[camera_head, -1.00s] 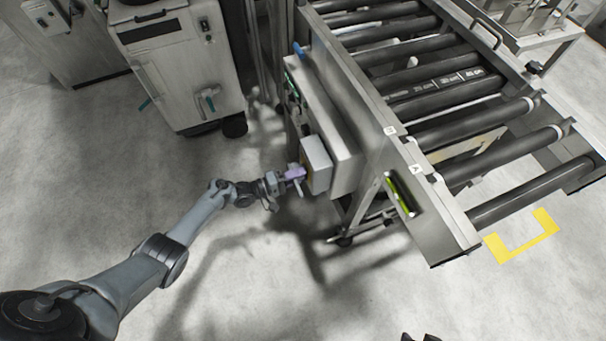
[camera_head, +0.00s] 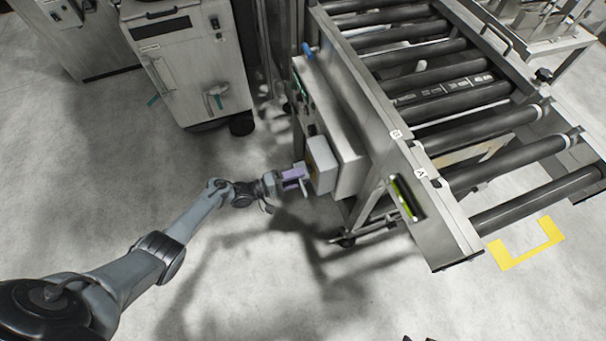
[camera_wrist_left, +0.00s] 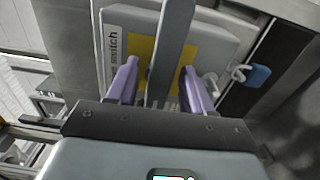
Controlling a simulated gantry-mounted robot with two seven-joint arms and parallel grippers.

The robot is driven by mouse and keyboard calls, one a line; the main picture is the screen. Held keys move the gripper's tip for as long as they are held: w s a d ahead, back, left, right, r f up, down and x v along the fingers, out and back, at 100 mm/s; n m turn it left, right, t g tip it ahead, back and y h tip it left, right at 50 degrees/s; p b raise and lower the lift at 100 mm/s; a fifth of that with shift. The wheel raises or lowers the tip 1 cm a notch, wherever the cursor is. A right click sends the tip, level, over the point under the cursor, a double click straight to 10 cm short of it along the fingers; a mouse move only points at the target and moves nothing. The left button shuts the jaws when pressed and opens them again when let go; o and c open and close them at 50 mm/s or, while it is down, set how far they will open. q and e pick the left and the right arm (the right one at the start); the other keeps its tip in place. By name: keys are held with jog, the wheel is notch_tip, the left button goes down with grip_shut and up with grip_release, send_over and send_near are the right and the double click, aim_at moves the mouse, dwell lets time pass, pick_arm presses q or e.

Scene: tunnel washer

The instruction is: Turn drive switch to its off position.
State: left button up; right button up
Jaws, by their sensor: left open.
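The drive switch is on a light grey box (camera_head: 321,163) on the conveyor frame's near-left side. In the left wrist view the box face (camera_wrist_left: 220,45) has a yellow plate (camera_wrist_left: 142,48) and lettering that partly reads "switch". A long grey lever (camera_wrist_left: 174,40) stands in front of the plate. My left gripper (camera_head: 297,179) is at the box's left side. In the left wrist view its purple fingers (camera_wrist_left: 160,76) are open, one on each side of the lever, with gaps visible. The lever's lower end is hidden behind the gripper. Only dark tips, probably my right gripper (camera_head: 420,338), show at the bottom edge.
The roller conveyor (camera_head: 440,195) fills the right side. A grey cabinet (camera_head: 185,65) on casters stands behind and left of the box. A blue handle (camera_head: 307,50) is farther along the frame. The floor around my left arm is clear.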

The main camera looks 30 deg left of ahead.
pick_arm(q)
jog(key=p+v, duration=0.1)
jog(key=v, duration=0.7)
jog(key=shift+s+a, duration=0.1)
jog(key=shift+s, duration=0.05)
